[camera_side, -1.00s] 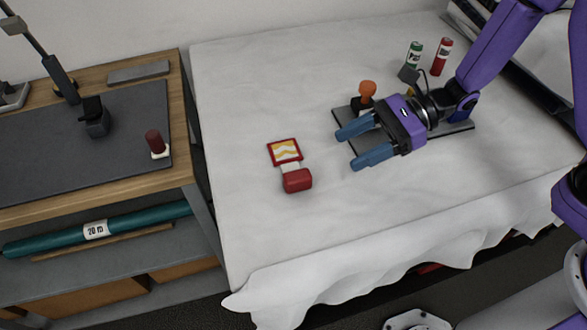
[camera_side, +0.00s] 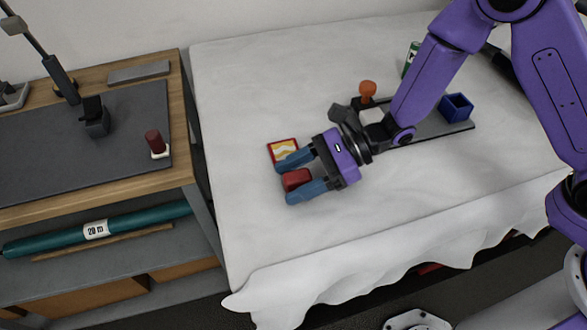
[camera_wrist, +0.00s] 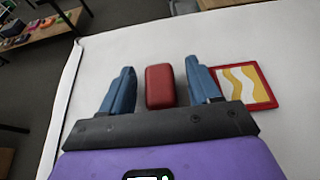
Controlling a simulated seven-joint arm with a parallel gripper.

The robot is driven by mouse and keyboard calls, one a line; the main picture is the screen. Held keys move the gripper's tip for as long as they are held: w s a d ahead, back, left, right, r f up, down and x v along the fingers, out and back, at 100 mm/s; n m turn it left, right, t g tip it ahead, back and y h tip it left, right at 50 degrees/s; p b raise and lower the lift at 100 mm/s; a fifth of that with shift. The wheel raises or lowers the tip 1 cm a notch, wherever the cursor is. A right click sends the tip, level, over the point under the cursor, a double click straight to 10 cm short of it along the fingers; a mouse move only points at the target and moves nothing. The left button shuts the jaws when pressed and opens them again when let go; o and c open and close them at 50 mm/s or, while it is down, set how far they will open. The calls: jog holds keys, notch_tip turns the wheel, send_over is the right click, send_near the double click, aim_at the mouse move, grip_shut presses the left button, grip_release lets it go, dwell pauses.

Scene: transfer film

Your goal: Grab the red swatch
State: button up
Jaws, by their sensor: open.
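The red swatch (camera_side: 284,149) is a flat card with a red border and a yellow and white wave pattern, lying on the white cloth. Its red block-shaped handle (camera_side: 297,179) sits at the end nearer the front. In the wrist view the handle (camera_wrist: 160,86) stands between my two blue fingers, with gaps on both sides. The card (camera_wrist: 246,84) lies to the right, past the right finger. My gripper (camera_side: 286,182) is open and low around the handle. The white link between card and handle is hidden by a finger.
A dark tray (camera_side: 430,127) lies behind my arm, with an orange-topped stamp (camera_side: 368,90) at its left end and a blue box (camera_side: 457,107) at its right. A green tube (camera_side: 411,58) stands at the back. A wooden bench (camera_side: 185,140) is at the left. The cloth in front is clear.

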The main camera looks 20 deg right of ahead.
jog(key=shift+a, duration=0.2)
jog(key=c, duration=1)
jog(key=shift+r, duration=0.1)
jog(key=shift+r, duration=0.45)
notch_tip(320, 180, up, 2)
jog(key=shift+r, duration=0.1)
jog(key=shift+s+d+r, duration=1.5)
jog(key=shift+d+r, duration=0.1)
jog(key=shift+d, duration=0.2)
jog(key=shift+s+d+r, duration=1.5)
jog(key=shift+d+r, duration=0.1)
jog(key=shift+d, duration=0.2)
jog(key=shift+s+d+r, duration=1.5)
jog(key=shift+d+r, duration=0.1)
jog(key=shift+d, duration=0.2)
